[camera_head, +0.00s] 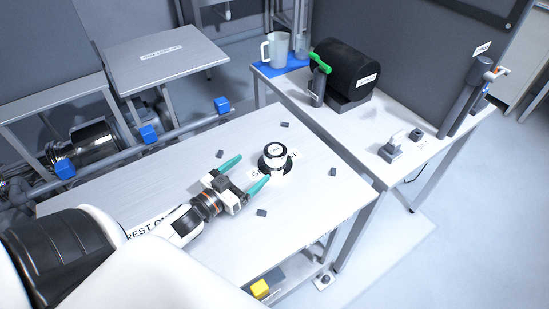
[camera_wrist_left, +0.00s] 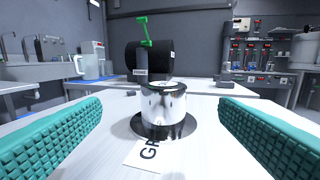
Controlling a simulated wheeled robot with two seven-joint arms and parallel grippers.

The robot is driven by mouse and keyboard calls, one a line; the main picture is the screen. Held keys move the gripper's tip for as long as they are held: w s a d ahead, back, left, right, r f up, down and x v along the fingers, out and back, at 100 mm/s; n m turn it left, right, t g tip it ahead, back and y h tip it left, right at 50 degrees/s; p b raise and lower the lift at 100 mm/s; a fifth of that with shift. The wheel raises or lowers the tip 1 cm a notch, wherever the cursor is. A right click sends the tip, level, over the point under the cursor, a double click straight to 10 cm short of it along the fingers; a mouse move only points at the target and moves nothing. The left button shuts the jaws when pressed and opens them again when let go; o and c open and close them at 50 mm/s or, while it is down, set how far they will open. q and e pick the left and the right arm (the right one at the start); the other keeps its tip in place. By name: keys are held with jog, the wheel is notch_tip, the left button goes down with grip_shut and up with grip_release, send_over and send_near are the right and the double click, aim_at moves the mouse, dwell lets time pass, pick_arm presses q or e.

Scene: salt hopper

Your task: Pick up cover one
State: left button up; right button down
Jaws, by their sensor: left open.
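A short round metal piece with a white top and a dark band, likely cover one (camera_head: 274,151), stands upright on a dark round base (camera_head: 264,164) on the white table. It also shows in the left wrist view (camera_wrist_left: 163,104), shiny, centred between my fingers. My left gripper (camera_head: 249,173) is open, its two green fingers pointing at the cover from the left, apart from it. The near finger ends close to the dark base. In the wrist view the fingers frame the cover on both sides with gaps. My right gripper is not in view.
Small dark blocks, one of them right of the cover (camera_head: 332,172), lie around it on the table. A white label (camera_wrist_left: 146,153) lies before the base. A second table holds a black drum (camera_head: 345,68), a clear jug (camera_head: 276,50) and a green-handled valve (camera_head: 320,62).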

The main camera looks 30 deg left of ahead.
aim_at(275, 150)
pick_arm(q)
jog(key=w, duration=0.2)
jog(key=w+d, duration=0.1)
jog(key=w, duration=0.1)
jog(key=shift+r, duration=0.2)
jog(key=shift+w+f, duration=0.1)
jog(key=shift+w, duration=0.5)
jog(key=shift+w+d+p, duration=0.25)
jog(key=shift+w+p, duration=0.1)
jog(key=shift+w, duration=0.9)
jog(key=shift+w+d+p, duration=0.2)
jog(key=shift+w+p, duration=0.1)
jog(key=shift+w, duration=0.9)
